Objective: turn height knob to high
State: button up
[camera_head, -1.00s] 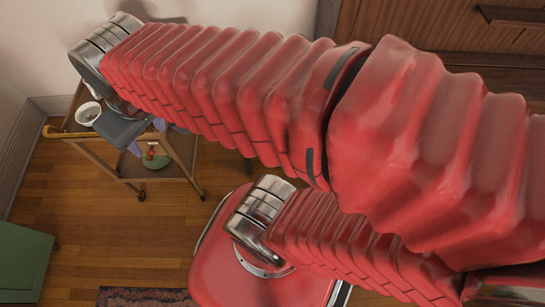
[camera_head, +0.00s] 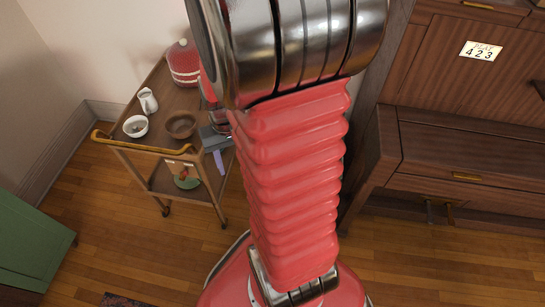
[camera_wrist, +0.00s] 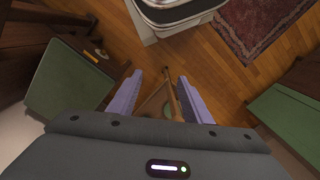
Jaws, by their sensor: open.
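I cannot make out the height knob in either view. My gripper (camera_wrist: 158,98) shows in the wrist view with its two purple fingers apart and nothing between them that it touches. Beyond the fingers are wooden bars and the floor. In the head view my arm hides most of the gripper; one purple finger (camera_head: 219,162) shows beside the right side of the wooden trolley (camera_head: 122,144). I cannot tell whether it touches the trolley.
A white bowl (camera_head: 136,126), a brown bowl (camera_head: 180,125), a white jug (camera_head: 148,100) and a red patterned pot (camera_head: 184,62) stand on the trolley. A wooden cabinet (camera_head: 440,150) with a "423" sign (camera_head: 481,51) is at right. Green furniture (camera_head: 30,245) is at left.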

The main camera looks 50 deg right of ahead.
jog(key=s+d+f+m, duration=0.2)
jog(key=s+d+f, duration=0.25)
jog(key=f, duration=0.95)
jog(key=s+d+f+m, duration=0.2)
jog(key=s+d+f, duration=0.25)
jog(key=f, duration=0.95)
jog(key=s+d+f+m, duration=0.2)
jog(key=s+d+f, duration=0.25)
jog(key=f, duration=0.95)
jog(key=w+d+f+t+h, duration=0.1)
jog(key=d+h, duration=0.3)
jog(key=d, duration=0.5)
jog(key=shift+w+d+f+h, duration=0.15)
jog(key=shift+w+d+h, duration=0.2)
jog(key=shift+w, duration=0.45)
jog(key=shift+a, duration=0.1)
jog(key=x, duration=1.3)
jog(key=shift+w+d+f, duration=0.2)
jog(key=shift+w+f, duration=0.05)
jog(key=shift+f, duration=0.05)
jog(key=shift+c, duration=0.7)
